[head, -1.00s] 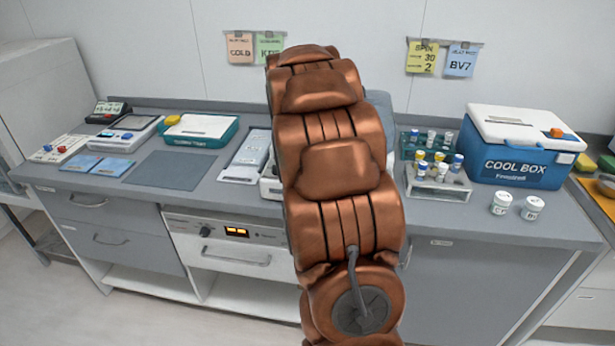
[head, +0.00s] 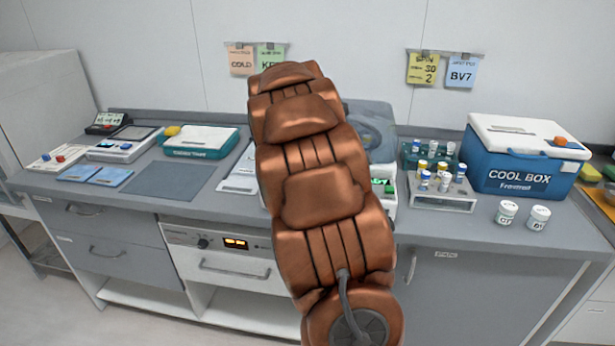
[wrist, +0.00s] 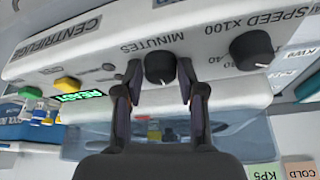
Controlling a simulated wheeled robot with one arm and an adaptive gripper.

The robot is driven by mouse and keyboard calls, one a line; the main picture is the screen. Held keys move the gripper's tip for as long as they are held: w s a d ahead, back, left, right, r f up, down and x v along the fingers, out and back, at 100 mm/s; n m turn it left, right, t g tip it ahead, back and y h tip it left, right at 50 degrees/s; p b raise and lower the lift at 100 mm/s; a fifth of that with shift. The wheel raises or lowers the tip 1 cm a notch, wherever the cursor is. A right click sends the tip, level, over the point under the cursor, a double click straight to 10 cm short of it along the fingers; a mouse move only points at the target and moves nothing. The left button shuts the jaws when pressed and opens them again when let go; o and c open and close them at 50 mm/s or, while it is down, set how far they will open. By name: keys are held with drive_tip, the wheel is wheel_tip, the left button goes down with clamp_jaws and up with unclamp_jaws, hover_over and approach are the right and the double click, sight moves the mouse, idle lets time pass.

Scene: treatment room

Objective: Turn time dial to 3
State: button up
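The time dial (wrist: 159,68) is a dark round knob below the word MINUTES on the white centrifuge panel (wrist: 100,52), which appears upside down in the wrist view. My gripper (wrist: 159,80) is open, with one finger on each side of this dial; I cannot tell whether they touch it. The dial's setting is too small to read. A similar speed dial (wrist: 250,50) sits to the right, under SPEED x100. A lit green display (wrist: 80,96) reads READY. In the head view my arm hides most of the centrifuge (head: 372,125), including its dials.
A yellow card (head: 422,68) on the wall shows 30 and 2. A tube rack (head: 440,200), two white jars (head: 507,212) and a blue cool box (head: 520,165) stand right of the centrifuge. A grey mat (head: 168,182) and a teal-edged box (head: 200,142) lie left.

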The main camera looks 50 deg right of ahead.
drive_tip(key=o, duration=0.3)
drive_tip(key=shift+r, duration=0.1)
drive_tip(key=v, duration=1.2)
idle(0.4)
drive_tip(key=s+a+f+n+y, duration=0.2)
drive_tip(key=s+a+n, duration=0.25)
drive_tip(key=a, duration=0.75)
drive_tip(key=s+a+f+n+g+y+p, duration=0.1)
drive_tip(key=s+a+f+n, duration=0.3)
drive_tip(key=s+a, duration=0.6)
drive_tip(key=s+a+f+n+g+y+p, duration=0.1)
drive_tip(key=s+a+f+n, duration=0.4)
drive_tip(key=s+a, duration=0.5)
drive_tip(key=s+g, duration=0.1)
drive_tip(key=s, duration=0.3)
drive_tip(key=shift+a+f, duration=0.25)
drive_tip(key=shift+a, duration=0.15)
